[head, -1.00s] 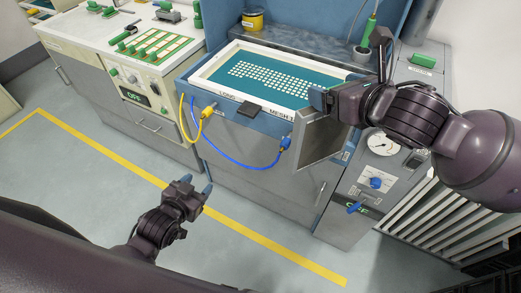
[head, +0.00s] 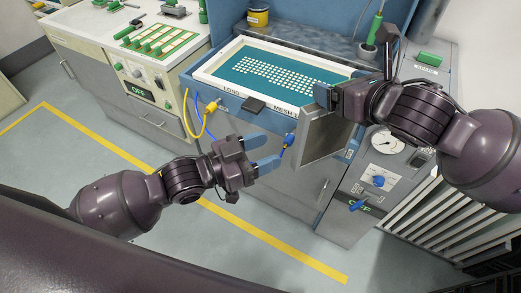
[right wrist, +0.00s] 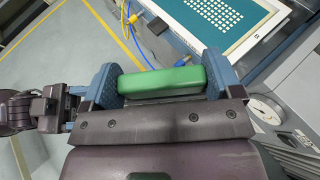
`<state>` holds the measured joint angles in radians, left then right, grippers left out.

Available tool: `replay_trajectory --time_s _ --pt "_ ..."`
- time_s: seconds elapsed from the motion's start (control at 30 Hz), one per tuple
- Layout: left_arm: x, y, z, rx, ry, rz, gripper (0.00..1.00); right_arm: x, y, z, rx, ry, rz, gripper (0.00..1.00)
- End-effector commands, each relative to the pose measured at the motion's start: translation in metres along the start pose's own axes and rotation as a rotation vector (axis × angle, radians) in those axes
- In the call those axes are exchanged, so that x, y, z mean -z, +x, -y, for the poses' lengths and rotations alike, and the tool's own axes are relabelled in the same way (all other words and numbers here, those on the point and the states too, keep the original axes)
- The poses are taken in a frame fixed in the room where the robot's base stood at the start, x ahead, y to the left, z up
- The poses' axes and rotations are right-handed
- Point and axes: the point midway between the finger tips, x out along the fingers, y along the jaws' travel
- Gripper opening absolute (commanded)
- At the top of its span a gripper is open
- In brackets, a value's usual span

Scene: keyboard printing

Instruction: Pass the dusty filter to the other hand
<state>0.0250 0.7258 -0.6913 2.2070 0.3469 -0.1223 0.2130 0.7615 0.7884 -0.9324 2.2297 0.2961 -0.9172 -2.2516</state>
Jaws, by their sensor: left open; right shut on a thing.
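The dusty filter (head: 326,137) is a flat grey panel with a light frame, hanging tilted below my right gripper (head: 326,97) in the head view. In the right wrist view its green handle (right wrist: 162,82) lies between the two blue fingers of the right gripper, which is shut on it. My left gripper (head: 272,152) is open and empty, to the left of the panel. Its blue fingers point right toward the panel, with a gap between them in the picture. The far side of the panel is hidden.
Behind is a blue-grey cabinet with a framed teal screen (head: 230,66) on top. Yellow (head: 211,107) and blue (head: 290,138) cable plugs hang at its front, close to the left gripper in the picture. A gauge panel (head: 386,140) stands right. Floor in front is clear.

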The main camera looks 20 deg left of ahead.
Motion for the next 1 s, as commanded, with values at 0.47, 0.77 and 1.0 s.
replay_trajectory --time_s 0.47,0.77,1.0 --pt "0.001 0.071 0.0 0.001 0.0 -0.002 0.55 -0.001 0.0 0.0 0.0 0.0 0.001 0.42" --pt "0.0 0.107 0.0 0.001 0.001 0.0 0.55 -0.001 0.0 0.0 0.0 0.0 0.001 0.42" --pt "0.0 0.115 0.0 0.001 0.002 0.001 0.55 -0.001 0.0 0.0 0.0 0.0 0.001 0.42"
